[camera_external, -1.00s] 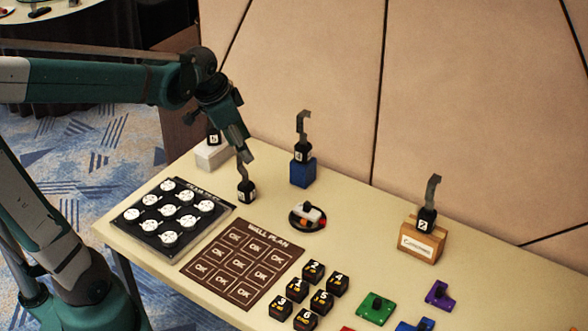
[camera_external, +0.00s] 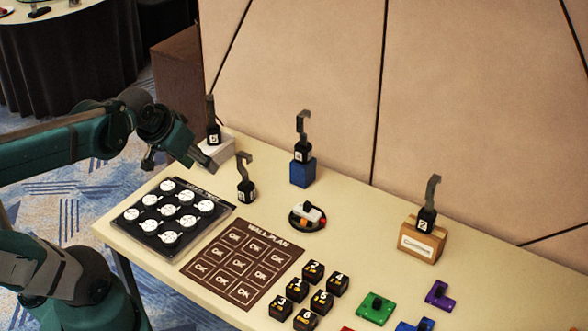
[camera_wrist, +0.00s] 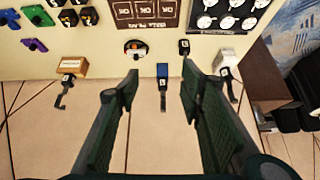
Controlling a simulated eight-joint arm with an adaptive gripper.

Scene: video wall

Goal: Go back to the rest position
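My gripper (camera_external: 165,160) hangs in the air at the left of the table (camera_external: 120,225), above and behind the tray of white discs. In the wrist view my gripper (camera_wrist: 160,80) has its two fingers spread apart with nothing between them. A black hook tool (camera_external: 246,185) stands free on the table, to the right of my gripper and apart from it. It also shows in the wrist view (camera_wrist: 184,48).
A hook tool stands on a white block (camera_external: 216,152), another on a blue block (camera_external: 303,172), another on a wooden block (camera_external: 422,244). A black tray (camera_external: 150,236), wall plan board (camera_external: 255,235), round device (camera_external: 308,217), numbered cubes (camera_external: 312,273) and coloured pieces (camera_external: 376,307) cover the front.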

